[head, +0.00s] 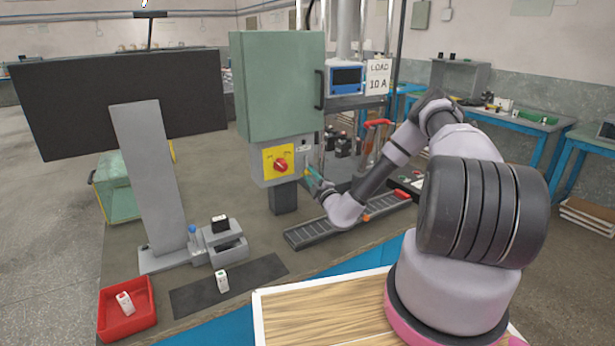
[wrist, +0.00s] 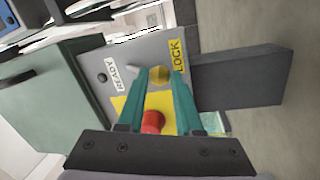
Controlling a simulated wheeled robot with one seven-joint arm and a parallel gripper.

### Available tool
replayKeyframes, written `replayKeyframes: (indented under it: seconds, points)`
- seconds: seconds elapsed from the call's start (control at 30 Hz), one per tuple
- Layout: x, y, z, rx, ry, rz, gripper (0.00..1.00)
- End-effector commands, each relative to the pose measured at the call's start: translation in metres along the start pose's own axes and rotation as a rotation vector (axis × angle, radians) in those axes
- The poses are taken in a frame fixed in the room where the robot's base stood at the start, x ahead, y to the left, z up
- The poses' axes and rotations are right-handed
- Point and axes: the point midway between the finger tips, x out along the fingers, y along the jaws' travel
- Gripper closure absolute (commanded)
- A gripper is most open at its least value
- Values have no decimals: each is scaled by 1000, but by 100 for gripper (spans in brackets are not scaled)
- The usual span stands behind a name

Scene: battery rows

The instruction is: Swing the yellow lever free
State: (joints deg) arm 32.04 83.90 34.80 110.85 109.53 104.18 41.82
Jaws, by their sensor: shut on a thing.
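The yellow lever (wrist: 159,75) shows its rounded end beside the yellow LOCK label (wrist: 177,56) in the wrist view. My gripper (wrist: 160,80) has its two teal fingers on either side of that end and is shut on it. In the head view my gripper (head: 309,172) reaches the side of the grey control box under the green cabinet (head: 280,85). The lever is mostly hidden there. The rest of its arm and its pivot are hard to make out.
A red rotary knob (head: 280,165) sits on a yellow plate, close to my fingers; it also shows in the wrist view (wrist: 152,121). A white READY label (wrist: 116,75) is nearby. A grey slotted rail (head: 330,230) lies on the bench below my arm.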

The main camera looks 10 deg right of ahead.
Motion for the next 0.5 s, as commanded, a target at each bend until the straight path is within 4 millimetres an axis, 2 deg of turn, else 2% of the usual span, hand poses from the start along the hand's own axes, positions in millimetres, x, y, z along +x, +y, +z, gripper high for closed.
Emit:
replayKeyframes:
  seconds: [0.2,0.5]
  points:
    - [2,2,7,-131,24,7,100]
    - [2,3,12,-218,37,10,100]
